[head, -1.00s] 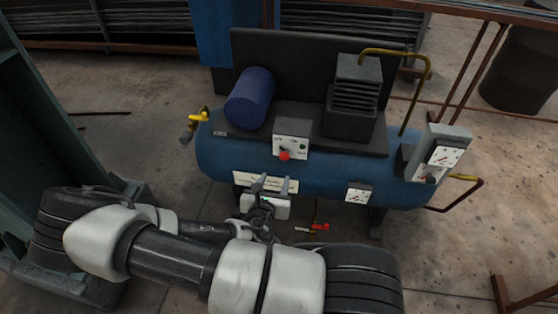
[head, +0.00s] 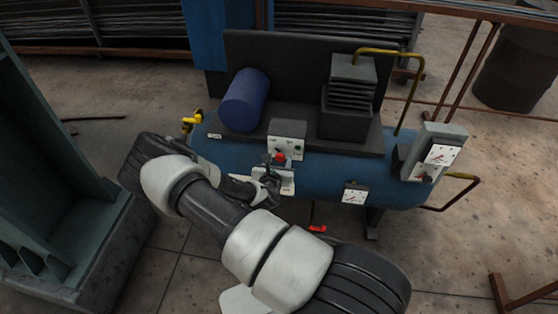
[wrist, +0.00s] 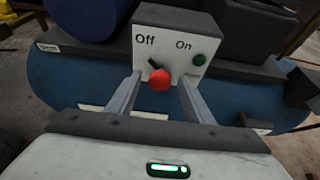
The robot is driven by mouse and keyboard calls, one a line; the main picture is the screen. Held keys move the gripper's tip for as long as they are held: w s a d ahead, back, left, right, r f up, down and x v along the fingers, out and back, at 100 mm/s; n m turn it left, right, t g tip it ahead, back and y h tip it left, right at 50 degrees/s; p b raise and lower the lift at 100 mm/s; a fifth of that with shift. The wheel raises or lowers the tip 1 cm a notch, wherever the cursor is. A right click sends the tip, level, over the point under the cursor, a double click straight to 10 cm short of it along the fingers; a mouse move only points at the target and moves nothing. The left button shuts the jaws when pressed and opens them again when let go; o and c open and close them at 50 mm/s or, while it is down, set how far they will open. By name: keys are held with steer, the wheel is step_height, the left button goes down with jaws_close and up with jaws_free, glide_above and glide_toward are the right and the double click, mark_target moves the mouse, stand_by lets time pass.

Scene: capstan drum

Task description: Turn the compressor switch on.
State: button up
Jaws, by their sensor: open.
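The compressor has a blue tank (head: 330,172) with a grey switch box (head: 287,134) on its front. In the wrist view the box face (wrist: 172,52) reads "Off" at left and "On" at right. A red knob (wrist: 160,79) sits low on the face, its dark pointer aimed up and left toward "Off". A green round part (wrist: 199,59) is below "On". My gripper (wrist: 160,85) is open, its two fingers on either side of the red knob. Whether they touch it cannot be told. In the head view my gripper (head: 274,160) is in front of the knob.
A gauge box (head: 437,152) stands at the tank's right end, and a smaller gauge (head: 354,193) is on its front. A yellow valve (head: 192,121) sticks out at left. A grey-green steel frame (head: 50,170) stands left of my arm. A red-handled part (head: 317,228) shows below the tank.

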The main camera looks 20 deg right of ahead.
steer(key=shift+w+d+f, duration=0.1)
steer(key=shift+w, duration=0.05)
steer(key=shift+c, duration=0.2)
steer(key=c, duration=1)
